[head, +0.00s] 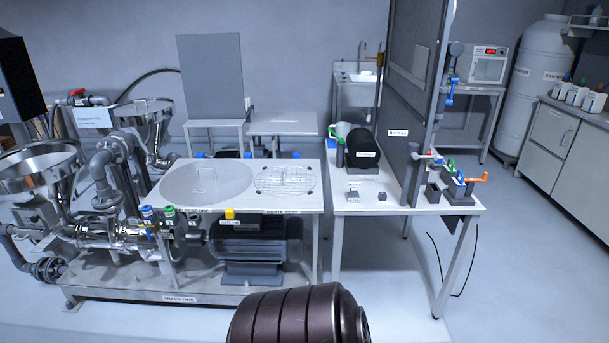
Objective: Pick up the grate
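A wire grate (285,180) with thin bright bars lies flat on the right part of a white table (245,206). Small dark feet or blocks show at its corners. A large round grey disc (206,182) lies on the same table, just left of the grate. Neither of my grippers is in the head view. A dark ribbed rounded part at the bottom middle seems to be mine, and no fingers show on it.
Steel hoppers (38,170) and pipes stand left of the table, with a grey motor (253,245) below it. A bench (465,208) at the right, beyond a gap, carries a tall grey panel (408,100), a black cylinder (364,148) and small blocks. The floor at right is clear.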

